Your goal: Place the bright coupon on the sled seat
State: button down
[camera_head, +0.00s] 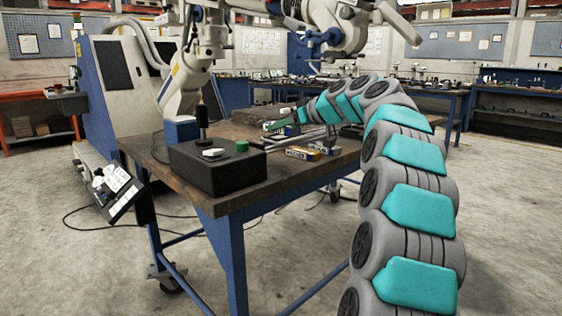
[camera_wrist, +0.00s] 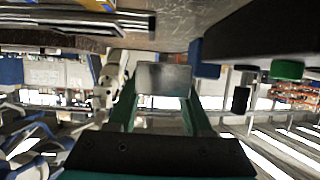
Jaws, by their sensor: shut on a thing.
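The bright coupon (camera_wrist: 163,78) is a grey, shiny, nearly square plate in the wrist view. My gripper (camera_wrist: 163,92) is shut on it, with a green finger at each side. In the head view my gripper (camera_head: 278,123) is small, above the workbench (camera_head: 290,178), behind and right of the black box. The coupon is too small to make out there. The wrist view looks upside down, with the bench top along its upper edge. I cannot clearly pick out the sled seat in either view.
The black box (camera_head: 217,166) carries a green button (camera_head: 242,146), a white disc (camera_head: 213,153) and a black knob (camera_head: 202,122).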

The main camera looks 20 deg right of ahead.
aim_at(282, 164)
notch_tip(282, 164, down, 8)
jog(key=shift+f, duration=0.1)
jog(key=shift+f+b, duration=0.25)
jog(key=shift+b, duration=0.25)
jog(key=shift+f+b, duration=0.25)
jog(key=shift+b, duration=0.05)
jog(key=shift+c, duration=1.6)
grip_release()
jog(key=shift+r+p, duration=0.2)
jog(key=shift+p, duration=0.6)
